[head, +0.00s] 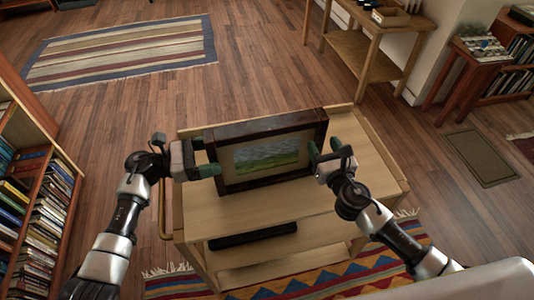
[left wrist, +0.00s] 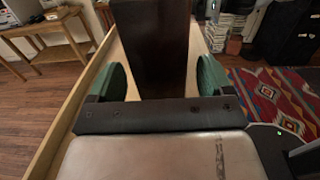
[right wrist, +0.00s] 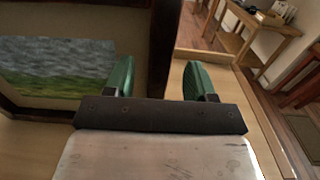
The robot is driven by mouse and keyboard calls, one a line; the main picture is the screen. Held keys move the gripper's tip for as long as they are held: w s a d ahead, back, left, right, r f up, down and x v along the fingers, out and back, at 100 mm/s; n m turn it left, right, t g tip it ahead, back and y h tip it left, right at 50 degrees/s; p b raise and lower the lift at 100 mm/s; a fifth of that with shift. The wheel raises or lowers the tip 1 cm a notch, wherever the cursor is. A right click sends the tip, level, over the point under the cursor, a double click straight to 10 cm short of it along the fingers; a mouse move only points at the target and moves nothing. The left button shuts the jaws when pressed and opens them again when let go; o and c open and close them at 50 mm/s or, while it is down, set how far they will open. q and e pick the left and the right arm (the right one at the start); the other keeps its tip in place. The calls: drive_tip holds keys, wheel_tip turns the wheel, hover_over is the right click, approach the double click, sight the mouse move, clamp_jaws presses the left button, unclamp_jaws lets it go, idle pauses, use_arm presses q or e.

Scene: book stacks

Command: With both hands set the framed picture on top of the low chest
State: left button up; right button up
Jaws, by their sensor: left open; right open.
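The framed picture (head: 265,150) has a dark brown frame around a green and blue landscape. It stands upright on the light wooden cart (head: 285,203). My left gripper (head: 206,158) is open at its left edge; in the left wrist view the dark frame side (left wrist: 152,45) stands between the green fingers, with gaps on both sides. My right gripper (head: 322,152) is open at its right edge; in the right wrist view the frame side (right wrist: 163,45) lies between the fingers, which do not close on it. I cannot make out a low chest in these views.
A bookcase (head: 38,190) stands at the left. A wooden table (head: 375,45) and a small dark red table (head: 470,75) stand at the back right. A striped rug (head: 125,48) lies at the back left and a colourful rug (head: 300,287) in front. Wooden floor behind the cart is clear.

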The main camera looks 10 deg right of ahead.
use_arm(q)
drive_tip(key=shift+w+d, duration=0.1)
drive_tip(key=shift+d, duration=0.6)
use_arm(e)
drive_tip(key=shift+w+a, duration=0.1)
drive_tip(key=shift+w, duration=0.6)
use_arm(q)
drive_tip(key=shift+c, duration=0.3)
use_arm(e)
drive_tip(key=shift+c, duration=0.3)
use_arm(q)
drive_tip(key=c, duration=1)
use_arm(e)
drive_tip(key=c, duration=0.9)
use_arm(q)
drive_tip(key=c, duration=0.3)
use_arm(e)
clamp_jaws()
